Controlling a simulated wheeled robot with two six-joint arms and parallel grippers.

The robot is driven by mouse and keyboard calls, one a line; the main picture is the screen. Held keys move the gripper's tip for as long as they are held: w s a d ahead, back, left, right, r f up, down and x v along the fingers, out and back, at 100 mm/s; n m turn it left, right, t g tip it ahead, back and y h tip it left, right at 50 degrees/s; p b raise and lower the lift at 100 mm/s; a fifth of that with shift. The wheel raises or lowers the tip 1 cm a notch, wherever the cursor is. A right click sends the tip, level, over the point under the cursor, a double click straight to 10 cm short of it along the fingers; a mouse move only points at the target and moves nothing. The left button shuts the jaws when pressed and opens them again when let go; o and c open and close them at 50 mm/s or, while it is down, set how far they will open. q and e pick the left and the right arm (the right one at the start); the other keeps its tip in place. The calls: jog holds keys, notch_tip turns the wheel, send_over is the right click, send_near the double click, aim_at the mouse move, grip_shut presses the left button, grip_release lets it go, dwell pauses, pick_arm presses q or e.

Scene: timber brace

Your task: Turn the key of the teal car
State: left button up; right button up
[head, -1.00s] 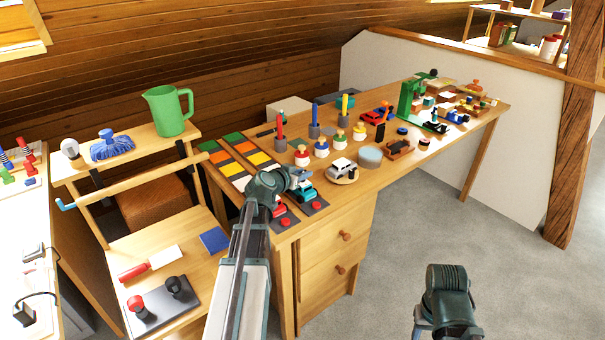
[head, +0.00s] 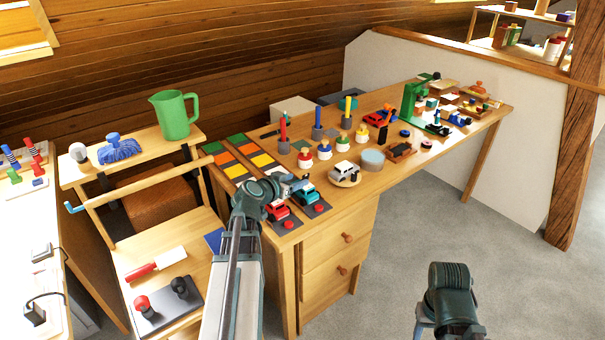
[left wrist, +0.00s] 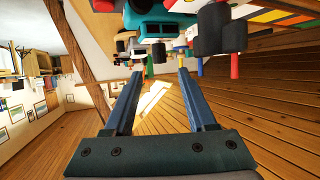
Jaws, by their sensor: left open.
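The teal car (head: 307,195) sits on a dark grey base with a red button near the workbench's left front corner. A red car (head: 277,211) sits on a like base just left of it. My left gripper (head: 297,186) is open and empty, close behind the teal car and apart from it as far as I can tell. In the left wrist view, the open fingers (left wrist: 160,75) have nothing between them, and the teal car (left wrist: 158,18) shows at the top edge. I cannot make out the key. Only part of my right arm shows, not its gripper.
Colored tiles (head: 250,160) lie behind the cars. A white toy car (head: 344,174) on a round wooden base and several bottle-like pegs (head: 324,149) stand to the right. A green jug (head: 175,115) stands on the rack at left. Open floor lies in front of the bench.

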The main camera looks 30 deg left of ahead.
pick_arm(q)
jog(key=p+v, duration=0.2)
jog(key=v, duration=0.5)
pick_arm(e)
notch_tip(320, 180, up, 3)
jog(key=shift+f, duration=0.2)
pick_arm(q)
jog(key=shift+s, duration=0.1)
